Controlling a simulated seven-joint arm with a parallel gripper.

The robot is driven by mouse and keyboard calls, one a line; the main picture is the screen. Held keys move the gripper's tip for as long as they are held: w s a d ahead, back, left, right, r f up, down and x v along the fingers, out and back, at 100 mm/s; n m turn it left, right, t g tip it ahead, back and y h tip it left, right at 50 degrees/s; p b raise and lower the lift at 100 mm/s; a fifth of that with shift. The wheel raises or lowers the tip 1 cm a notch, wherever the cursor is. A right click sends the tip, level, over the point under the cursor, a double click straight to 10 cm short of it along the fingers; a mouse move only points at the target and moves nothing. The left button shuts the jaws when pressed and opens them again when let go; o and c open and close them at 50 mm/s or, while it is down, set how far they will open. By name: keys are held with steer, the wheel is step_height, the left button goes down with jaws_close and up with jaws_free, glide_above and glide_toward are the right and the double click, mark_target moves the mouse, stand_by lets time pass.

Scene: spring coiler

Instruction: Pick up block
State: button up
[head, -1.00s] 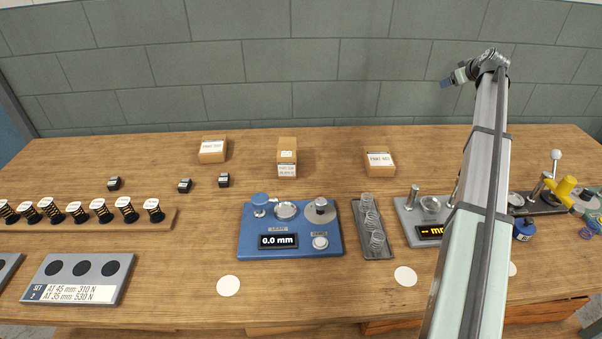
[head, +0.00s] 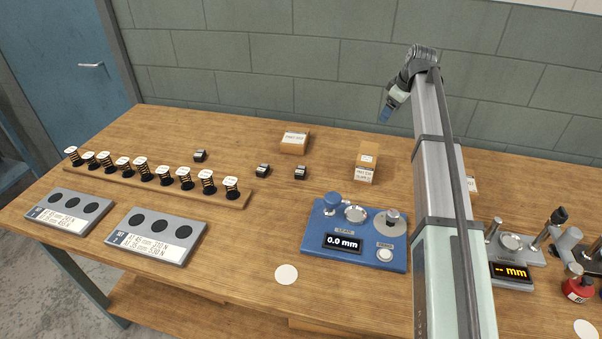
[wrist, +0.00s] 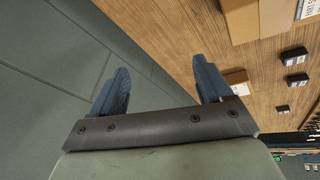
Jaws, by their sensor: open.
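Several small black blocks lie on the wooden table: one (head: 200,155) behind the spring rack, and two more, one (head: 262,170) and another (head: 300,172), farther right. In the wrist view, several dark blocks, such as one (wrist: 294,56), show at the right. My gripper (head: 385,116) is raised at the back, above and to the right of the blocks, and well apart from them. In the wrist view its two blue fingers (wrist: 162,88) are spread with nothing between them.
A wooden rack (head: 150,184) holds several labelled springs. Two grey trays, one (head: 152,250) near the front, have round black recesses. A blue gauge (head: 340,262) reads 0.0 mm. Cardboard boxes (head: 294,143) and (head: 366,176) stand at the back. A white disc (head: 286,275) lies in front.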

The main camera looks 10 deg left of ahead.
steer(key=s+a+n+g+h, duration=0.1)
steer(key=s+a, duration=0.3)
steer(key=a, duration=0.3)
steer(key=s+a+n+g, duration=0.1)
steer(key=s+a+n, duration=0.1)
steer(key=s+a, duration=0.45)
steer(key=n+g+h, duration=0.2)
glide_toward(300, 169)
steer(key=f, duration=0.9)
steer(key=shift+s+d, duration=0.25)
steer(key=c, duration=1.3)
steer(key=shift+r, duration=0.1)
